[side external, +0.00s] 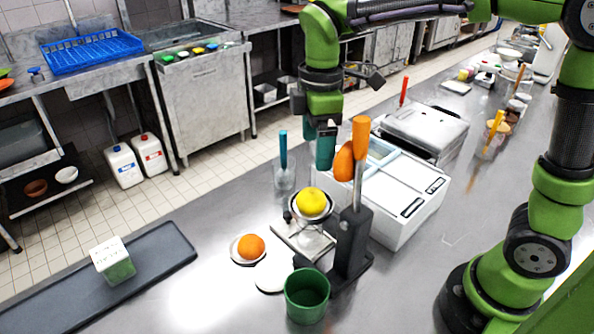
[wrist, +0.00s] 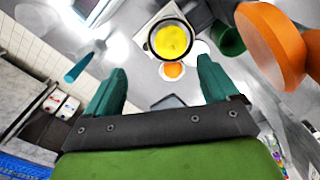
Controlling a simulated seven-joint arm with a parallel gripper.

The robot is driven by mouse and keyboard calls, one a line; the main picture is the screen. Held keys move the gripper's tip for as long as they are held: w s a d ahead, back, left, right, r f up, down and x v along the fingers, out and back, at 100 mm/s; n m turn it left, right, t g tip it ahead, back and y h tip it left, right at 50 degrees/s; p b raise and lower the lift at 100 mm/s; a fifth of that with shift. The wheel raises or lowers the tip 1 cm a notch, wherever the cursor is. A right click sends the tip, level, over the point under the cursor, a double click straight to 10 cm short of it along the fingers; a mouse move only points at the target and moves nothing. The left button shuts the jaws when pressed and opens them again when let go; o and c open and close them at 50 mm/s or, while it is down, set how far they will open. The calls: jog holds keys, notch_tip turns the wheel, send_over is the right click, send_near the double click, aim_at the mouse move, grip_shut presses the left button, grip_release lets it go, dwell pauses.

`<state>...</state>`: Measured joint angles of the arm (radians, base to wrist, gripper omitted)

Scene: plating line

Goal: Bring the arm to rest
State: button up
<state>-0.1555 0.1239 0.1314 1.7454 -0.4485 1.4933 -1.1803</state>
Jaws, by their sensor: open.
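My gripper (side external: 326,148) hangs above the metal counter, behind and above the citrus press (side external: 352,235). Its two teal fingers also show apart in the wrist view (wrist: 160,85), with nothing between them. A yellow fruit (side external: 311,202) sits in the cup of the press, below my gripper; it also shows beyond the fingertips in the wrist view (wrist: 172,40). The orange lever of the press (side external: 361,135) stands up close to the right of my gripper. I cannot tell whether they touch.
An orange fruit (side external: 251,246) lies on a small white plate (side external: 236,256). A green cup (side external: 307,296) stands in front of the press. A glass with a blue-handled tool (side external: 284,172) is left of my gripper. A white lidded box (side external: 390,205) stands behind right. A dark tray (side external: 165,262) holds a green-and-white box (side external: 113,262).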

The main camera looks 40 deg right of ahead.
jog(key=d+f+m, duration=0.4)
jog(key=d+m, duration=0.6)
jog(key=m, duration=0.2)
jog(key=a+f+m, duration=0.1)
jog(key=a, duration=0.3)
jog(key=w+a+f+m, duration=0.1)
jog(key=a+m, duration=0.1)
jog(key=a, duration=0.2)
jog(key=w+a+f+m, duration=0.1)
jog(key=a, duration=0.4)
jog(key=shift+w, duration=0.25)
